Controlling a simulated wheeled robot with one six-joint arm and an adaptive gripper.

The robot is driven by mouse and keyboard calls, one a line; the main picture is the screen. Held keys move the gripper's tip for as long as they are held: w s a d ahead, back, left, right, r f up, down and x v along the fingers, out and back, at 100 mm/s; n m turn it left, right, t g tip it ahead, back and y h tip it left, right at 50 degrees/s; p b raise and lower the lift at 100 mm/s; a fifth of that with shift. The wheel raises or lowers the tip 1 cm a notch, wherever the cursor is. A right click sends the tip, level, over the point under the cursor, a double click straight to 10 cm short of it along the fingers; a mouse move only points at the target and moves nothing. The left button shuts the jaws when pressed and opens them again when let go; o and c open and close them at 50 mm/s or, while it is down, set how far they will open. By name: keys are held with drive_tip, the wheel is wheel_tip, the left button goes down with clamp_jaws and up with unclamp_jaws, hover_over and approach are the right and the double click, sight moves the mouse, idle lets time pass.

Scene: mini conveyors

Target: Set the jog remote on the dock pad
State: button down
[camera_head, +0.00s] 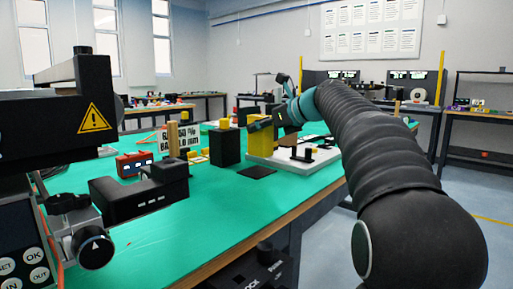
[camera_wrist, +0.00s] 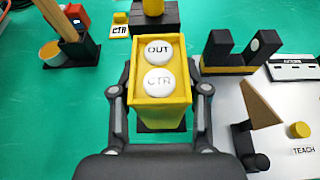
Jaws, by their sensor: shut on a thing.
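The jog remote (camera_wrist: 160,98), a yellow box with two white round buttons marked OUT and CTR, is held upright between the fingers of my gripper (camera_wrist: 163,88). The remote shows in the head view (camera_head: 260,138) with my gripper (camera_head: 276,117) at its right side, partly hidden by my arm. A flat black square (camera_head: 257,171), which looks like the dock pad, lies on the green table just in front of the white plate. In the wrist view a dark patch of it (camera_wrist: 160,127) shows under the remote. I cannot tell whether they touch.
A white plate (camera_head: 321,164) with black fixtures and a yellow knob (camera_wrist: 299,130) is close on the right. A black block with a yellow top (camera_head: 225,146) stands left of the remote. A black device (camera_head: 140,194) and red box (camera_head: 134,163) are farther left. Green table is bare in front.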

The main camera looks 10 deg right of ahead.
sight(257, 141)
drive_tip(key=shift+w+a+f, duration=0.35)
drive_tip(key=shift+a+f, duration=0.05)
drive_tip(key=shift+a, duration=0.1)
drive_tip(key=shift+f+b, duration=0.95)
drive_tip(key=shift+f, duration=1)
drive_tip(key=shift+f, duration=0.15)
drive_tip(key=c, duration=0.6)
unclamp_jaws()
drive_tip(key=shift+r, duration=0.2)
drive_tip(key=p+v, duration=0.1)
drive_tip(key=v, duration=1.1)
